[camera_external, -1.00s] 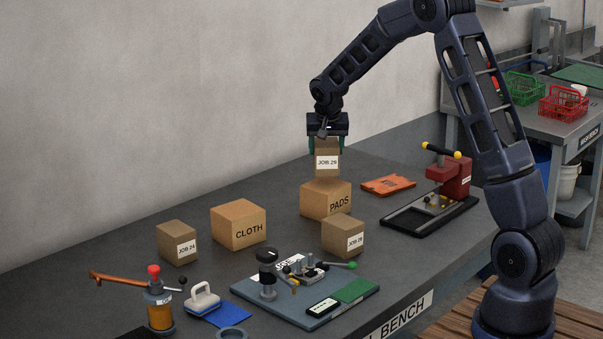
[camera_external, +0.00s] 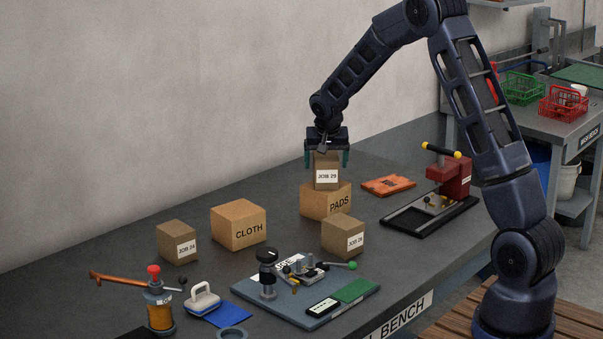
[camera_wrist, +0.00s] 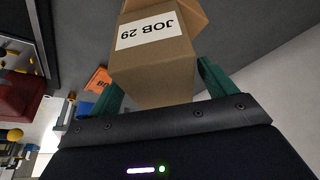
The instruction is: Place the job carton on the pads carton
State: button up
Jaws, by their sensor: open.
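The job carton labelled JOB 29 (camera_external: 327,171) rests upright on top of the pads carton (camera_external: 325,202) on the bench. It also shows in the wrist view (camera_wrist: 155,63), between the green fingers, with the pads carton partly hidden behind it. My gripper (camera_external: 327,160) is open, with its fingers on either side of the upper part of the JOB 29 carton and gaps beside it. Another job carton (camera_external: 343,236) stands in front of the pads carton, and a JOB 24 carton (camera_external: 177,242) stands at the left.
A cloth carton (camera_external: 239,225) stands left of the pads carton. An orange flat item (camera_external: 388,186) and a red press (camera_external: 449,178) are to the right. A fixture plate (camera_external: 305,290) and an orange pump-like tool (camera_external: 159,308) lie in front. The bench behind the cartons is clear.

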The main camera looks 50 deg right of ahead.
jog(key=v, duration=1.2)
jog(key=s+a+r+n+y, duration=0.1)
jog(key=s+a+r, duration=0.1)
jog(key=s+r, duration=0.25)
jog(key=s+a+r+n, duration=0.1)
jog(key=s+a+r, duration=0.25)
jog(key=s, duration=0.25)
jog(key=s+a+r+n, duration=0.1)
jog(key=s+a+n, duration=0.1)
jog(key=s, duration=0.9)
jog(key=s+a+r+n+t+y, duration=0.1)
jog(key=s+a, duration=0.4)
jog(key=s, duration=0.7)
jog(key=s+a+r+n+y, duration=0.1)
jog(key=s+a+n, duration=0.3)
jog(key=s, duration=0.8)
jog(key=shift+s, duration=0.15)
